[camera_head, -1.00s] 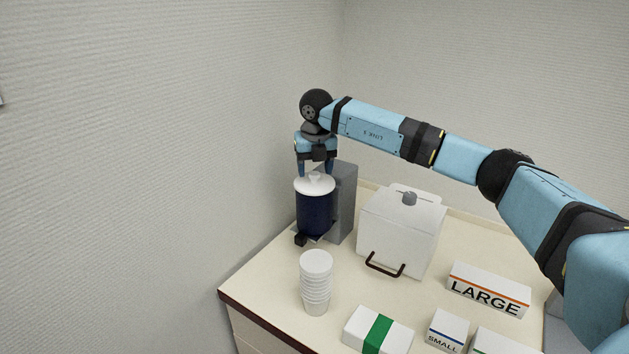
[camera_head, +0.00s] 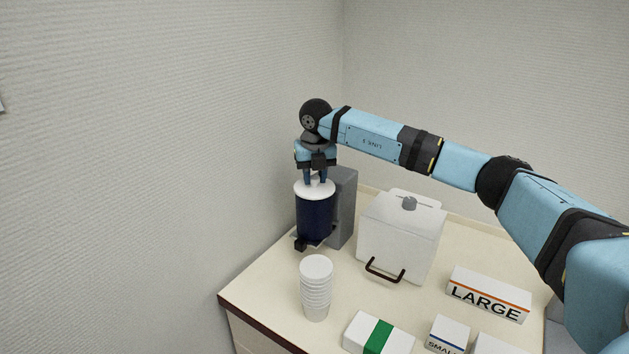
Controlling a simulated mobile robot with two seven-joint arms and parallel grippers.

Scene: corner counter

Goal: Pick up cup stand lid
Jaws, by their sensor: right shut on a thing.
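The cup stand is a dark blue cylinder (camera_head: 314,218) standing at the back left of the counter. Its white round lid (camera_head: 314,190) sits on top, level. My right gripper (camera_head: 314,181) points straight down over the lid, its fingers closed together on the lid's small knob, which they mostly hide. The lid appears to rest on the cylinder, with no gap visible. My left gripper is not in view.
A grey block (camera_head: 343,208) stands right behind the cylinder. A white box with a dark handle (camera_head: 400,236) is to its right. Stacked white cups (camera_head: 316,287), a green-banded box (camera_head: 378,334), a LARGE box (camera_head: 488,294) and a SMALL box (camera_head: 447,334) lie nearer. Walls close off the left and back.

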